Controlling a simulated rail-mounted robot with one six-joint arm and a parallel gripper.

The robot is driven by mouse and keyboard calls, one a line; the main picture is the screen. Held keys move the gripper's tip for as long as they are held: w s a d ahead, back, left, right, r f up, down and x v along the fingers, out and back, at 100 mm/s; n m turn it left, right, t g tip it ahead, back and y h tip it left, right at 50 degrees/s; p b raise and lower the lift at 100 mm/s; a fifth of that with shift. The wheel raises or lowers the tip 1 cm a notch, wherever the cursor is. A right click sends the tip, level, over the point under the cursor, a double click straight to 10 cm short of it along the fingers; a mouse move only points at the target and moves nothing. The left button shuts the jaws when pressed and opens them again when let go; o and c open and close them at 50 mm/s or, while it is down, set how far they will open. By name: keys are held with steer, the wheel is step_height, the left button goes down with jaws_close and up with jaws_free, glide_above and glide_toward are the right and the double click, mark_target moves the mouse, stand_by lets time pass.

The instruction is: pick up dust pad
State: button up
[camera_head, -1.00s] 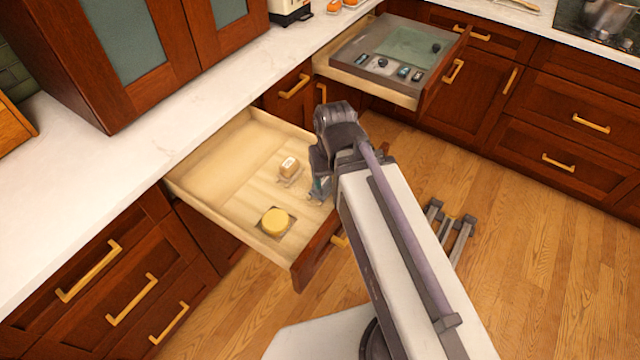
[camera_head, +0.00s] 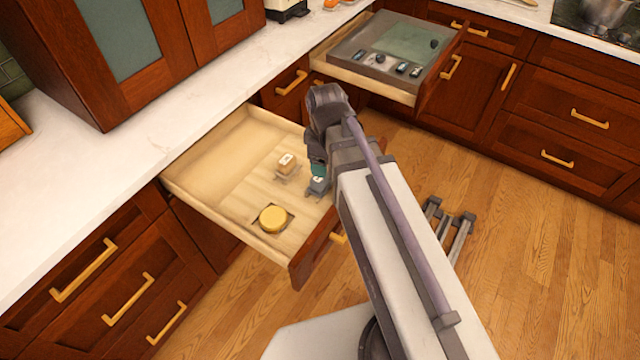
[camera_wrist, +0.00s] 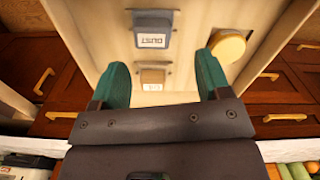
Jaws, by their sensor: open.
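The dust pad (camera_wrist: 153,32) is a blue-grey block with a white label reading "DUST", lying on a grey holder in the open wooden drawer. In the head view the dust pad (camera_head: 318,186) is near the drawer front, partly hidden by my arm. My gripper (camera_wrist: 162,64) is open, its two teal fingers spread and empty. In the wrist view the pad shows beyond the fingertips, roughly between their lines and apart from them. In the head view one teal finger of my gripper (camera_head: 318,170) shows just above the pad.
The same drawer (camera_head: 212,165) holds a tan block (camera_head: 286,165) and a yellow round pad (camera_head: 272,218), each on a small holder. The drawer walls surround them. A second open drawer (camera_head: 362,75) with a grey tray and several small items is at the back right. The drawer's left part is clear.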

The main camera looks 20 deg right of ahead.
mark_target(320, 179)
steer(key=n, duration=0.1)
steer(key=w+n, duration=0.1)
steer(key=n, duration=0.3)
steer(key=shift+w+f, duration=0.1)
steer(key=shift+w, duration=0.2)
steer(key=n, duration=0.4)
steer(key=shift+w, duration=0.25)
steer(key=n, duration=0.6)
steer(key=shift+n, duration=0.3)
step_height(320, 179, down, 6)
steer(key=b, duration=0.6)
steer(key=f+b, duration=0.5)
steer(key=shift+w+a, duration=0.15)
steer(key=shift+a, duration=0.1)
steer(key=shift+r, duration=0.15)
steer(key=c, duration=1.1)
step_height(320, 179, up, 10)
steer(key=p, duration=1)
steer(key=shift+r, duration=0.15)
